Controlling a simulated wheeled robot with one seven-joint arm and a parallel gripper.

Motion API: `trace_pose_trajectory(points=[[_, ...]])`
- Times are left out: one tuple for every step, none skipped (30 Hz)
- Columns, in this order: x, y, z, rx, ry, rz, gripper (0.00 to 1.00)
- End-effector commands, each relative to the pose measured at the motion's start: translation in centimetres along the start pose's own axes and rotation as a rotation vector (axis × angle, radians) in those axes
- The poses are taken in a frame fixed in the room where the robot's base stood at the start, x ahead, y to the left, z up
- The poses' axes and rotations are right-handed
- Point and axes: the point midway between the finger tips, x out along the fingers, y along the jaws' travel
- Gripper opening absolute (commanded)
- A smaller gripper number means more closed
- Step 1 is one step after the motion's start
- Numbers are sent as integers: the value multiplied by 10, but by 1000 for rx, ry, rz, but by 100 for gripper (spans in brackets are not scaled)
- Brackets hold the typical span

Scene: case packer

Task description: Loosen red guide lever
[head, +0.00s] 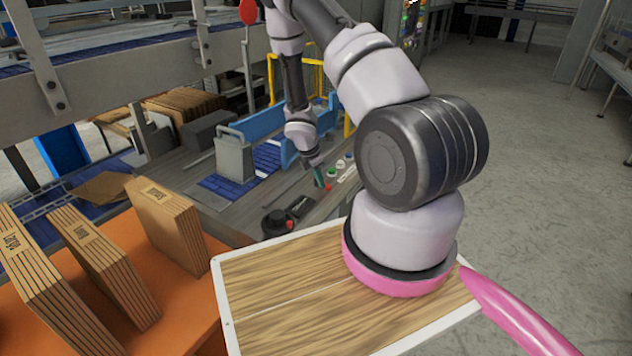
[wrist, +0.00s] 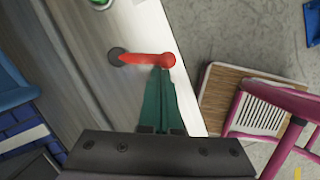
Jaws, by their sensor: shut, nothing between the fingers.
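The red guide lever (wrist: 145,59) shows in the wrist view as a red bar. It runs from a dark round pivot at its left to a rounded red end at its right, on the edge of the grey machine deck. My gripper (wrist: 163,72) has green fingers that are shut together, with nothing between them. Their tips are at the near side of the lever's right end; I cannot tell whether they touch it. In the head view my gripper (head: 321,182) is low over the deck edge, and a small patch of red shows at its tips.
In the head view, blue guide rails (head: 262,124) stand behind my gripper and push buttons (head: 341,167) sit to its right. An orange table (head: 180,318) with carton stacks (head: 165,222) is at lower left. A pink-framed item (wrist: 262,112) shows in the wrist view.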

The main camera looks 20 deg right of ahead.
Motion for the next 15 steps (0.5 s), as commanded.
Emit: trace_pose_trajectory(points=[[1, -1, 2, 2, 0, -2, 0], [1, -2, 4, 3, 0, -2, 0], [2, -2, 5, 3, 0, -2, 0], [2, -3, 6, 3, 0, -2, 0], [2, -3, 6, 3, 0, -2, 0], [3, -3, 7, 4, 0, -2, 0], [3, -4, 8, 4, 0, -2, 0], [3, -4, 9, 4, 0, -2, 0], [3, -4, 10, 4, 0, -2, 0], [4, -4, 10, 5, 0, -3, 0], [4, -4, 10, 5, -1, -3, 0], [4, -4, 11, 5, -1, -3, 0], [4, -4, 11, 5, -1, -3, 0], [4, -5, 11, 5, -1, -3, 0], [4, -5, 12, 6, -1, -3, 0]])
